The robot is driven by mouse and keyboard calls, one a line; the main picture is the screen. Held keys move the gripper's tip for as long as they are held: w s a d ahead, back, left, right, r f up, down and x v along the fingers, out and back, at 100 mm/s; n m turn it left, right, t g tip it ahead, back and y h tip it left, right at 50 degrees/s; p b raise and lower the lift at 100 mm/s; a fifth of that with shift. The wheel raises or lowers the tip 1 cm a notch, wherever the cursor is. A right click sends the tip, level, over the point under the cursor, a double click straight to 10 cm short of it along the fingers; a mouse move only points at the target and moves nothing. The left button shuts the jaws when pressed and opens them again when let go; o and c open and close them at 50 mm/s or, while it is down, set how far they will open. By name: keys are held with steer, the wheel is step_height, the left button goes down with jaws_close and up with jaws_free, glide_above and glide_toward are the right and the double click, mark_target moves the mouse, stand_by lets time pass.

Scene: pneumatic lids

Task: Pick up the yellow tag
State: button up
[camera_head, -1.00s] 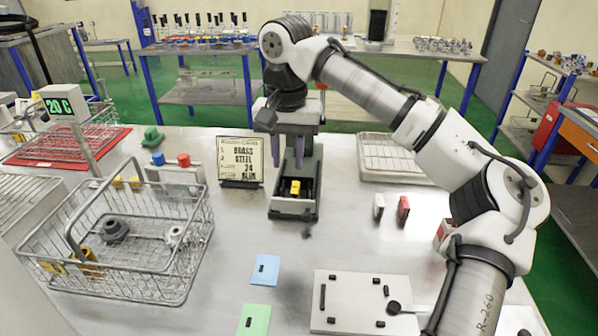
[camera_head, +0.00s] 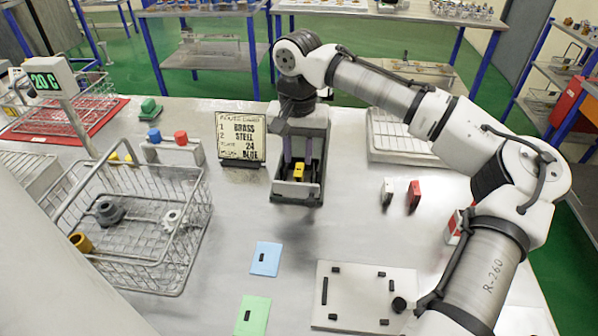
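The yellow tag (camera_head: 299,172) sits in a dark narrow tray (camera_head: 297,196) near the middle of the table. My gripper (camera_head: 298,160) points down just above and behind it. Its two purple fingers are apart, with a gap between them and nothing seen held. I cannot tell from this angle whether the fingertips reach down beside the tag.
A sign card (camera_head: 241,138) stands left of the tray. A wire basket (camera_head: 160,262) with fittings is at left, and a pale rack (camera_head: 400,152) at right. White and red blocks (camera_head: 413,190) stand right of the tray. Blue (camera_head: 266,255) and green cards lie in front.

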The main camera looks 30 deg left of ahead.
mark_target(299, 168)
steer(key=shift+w+a+f+p, duration=0.15)
steer(key=shift+f+p, duration=0.15)
steer(key=shift+f, duration=0.6)
steer(key=shift+w+d+f+p, duration=0.1)
steer(key=shift+f+p, duration=0.2)
steer(key=shift+f, duration=0.6)
steer(key=shift+w+a+f+p, duration=0.15)
steer(key=shift+f+p, duration=0.15)
steer(key=shift+f, duration=0.6)
jaws_close()
